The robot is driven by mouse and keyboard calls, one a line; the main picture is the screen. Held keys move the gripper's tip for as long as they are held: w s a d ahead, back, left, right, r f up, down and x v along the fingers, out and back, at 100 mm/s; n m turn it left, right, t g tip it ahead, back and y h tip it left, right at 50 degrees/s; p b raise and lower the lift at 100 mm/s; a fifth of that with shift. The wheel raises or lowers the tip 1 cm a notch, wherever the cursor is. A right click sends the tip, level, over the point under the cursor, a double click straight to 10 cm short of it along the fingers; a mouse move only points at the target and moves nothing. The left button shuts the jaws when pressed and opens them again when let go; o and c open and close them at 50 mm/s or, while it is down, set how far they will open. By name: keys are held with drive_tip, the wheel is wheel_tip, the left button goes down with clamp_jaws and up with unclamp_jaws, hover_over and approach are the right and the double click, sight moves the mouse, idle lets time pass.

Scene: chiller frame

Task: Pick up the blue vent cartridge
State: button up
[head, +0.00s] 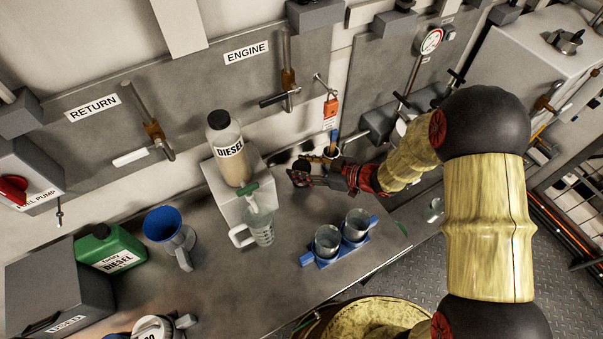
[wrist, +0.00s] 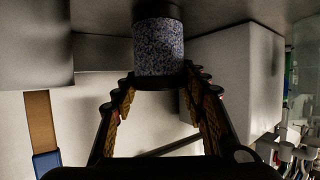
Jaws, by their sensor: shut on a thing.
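The blue vent cartridge (wrist: 158,48) appears in the wrist view as a blue-grey speckled cylinder with dark ends. My gripper (wrist: 160,80) is shut on it, with a fingertip on each side of its lower end. In the head view my gripper (head: 300,175) is over the back of the bench, right of the pale block. There the cartridge is too small and too covered by the fingers to make out clearly. I cannot tell whether it touches the surface.
A diesel bottle (head: 229,150) stands on a pale block (head: 222,200). A clear jug (head: 260,228), a blue funnel (head: 170,232), a green can (head: 110,250) and two glass cups (head: 327,241) on a blue holder stand on the bench. A blue-topped item (head: 334,138) is close behind my gripper.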

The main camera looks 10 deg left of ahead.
drive_tip(key=shift+c, duration=1.2)
